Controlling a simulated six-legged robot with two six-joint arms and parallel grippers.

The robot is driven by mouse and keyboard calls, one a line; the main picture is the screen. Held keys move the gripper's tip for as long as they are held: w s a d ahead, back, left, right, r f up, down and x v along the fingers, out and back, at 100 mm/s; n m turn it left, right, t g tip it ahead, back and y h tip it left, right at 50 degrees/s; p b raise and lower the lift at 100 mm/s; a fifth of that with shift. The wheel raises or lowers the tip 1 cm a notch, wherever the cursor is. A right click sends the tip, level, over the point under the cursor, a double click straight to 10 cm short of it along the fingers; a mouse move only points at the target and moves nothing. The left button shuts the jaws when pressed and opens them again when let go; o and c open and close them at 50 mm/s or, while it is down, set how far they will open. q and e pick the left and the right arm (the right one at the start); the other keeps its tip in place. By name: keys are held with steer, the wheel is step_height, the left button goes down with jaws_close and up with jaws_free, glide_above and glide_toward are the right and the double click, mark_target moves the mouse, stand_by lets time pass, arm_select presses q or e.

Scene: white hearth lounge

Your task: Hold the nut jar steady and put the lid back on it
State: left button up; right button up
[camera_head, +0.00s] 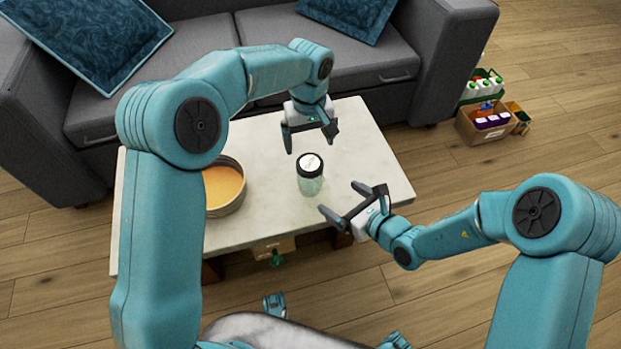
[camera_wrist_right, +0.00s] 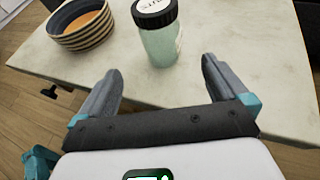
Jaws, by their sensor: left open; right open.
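The nut jar (camera_head: 312,187) is a pale greenish clear jar standing upright on the table. Its lid (camera_head: 310,163), black-rimmed with a white top, sits on the jar's mouth; I cannot tell whether it is screwed down. My left gripper (camera_head: 309,138) is open and empty, above and behind the jar, pointing down. My right gripper (camera_head: 343,201) is open and empty, to the right and in front of the jar, its fingers towards it. In the right wrist view the jar (camera_wrist_right: 161,46) and lid (camera_wrist_right: 154,12) show beyond the spread fingers (camera_wrist_right: 160,75), apart from them.
The pale stone-topped table (camera_head: 365,150) has free room to the right. A striped bowl (camera_head: 238,204) with an orange inside stands left of the jar, partly behind my left arm. A grey sofa (camera_head: 265,65) stands behind; a box of bottles (camera_head: 485,125) is on the wooden floor.

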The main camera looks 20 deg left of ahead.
mark_target(310, 163)
steer(key=x, duration=1.4)
steer(key=shift+a+f, duration=0.1)
arm_select(q)
steer(key=shift+w, duration=0.1)
arm_select(e)
jaws_close()
arm_select(q)
steer(key=n, duration=0.4)
steer(key=shift+n, duration=0.3)
steer(key=shift+f, duration=0.1)
steer(key=shift+f, duration=4)
steer(key=shift+c, duration=0.3)
steer(key=c, duration=1)
steer(key=m, duration=0.7)
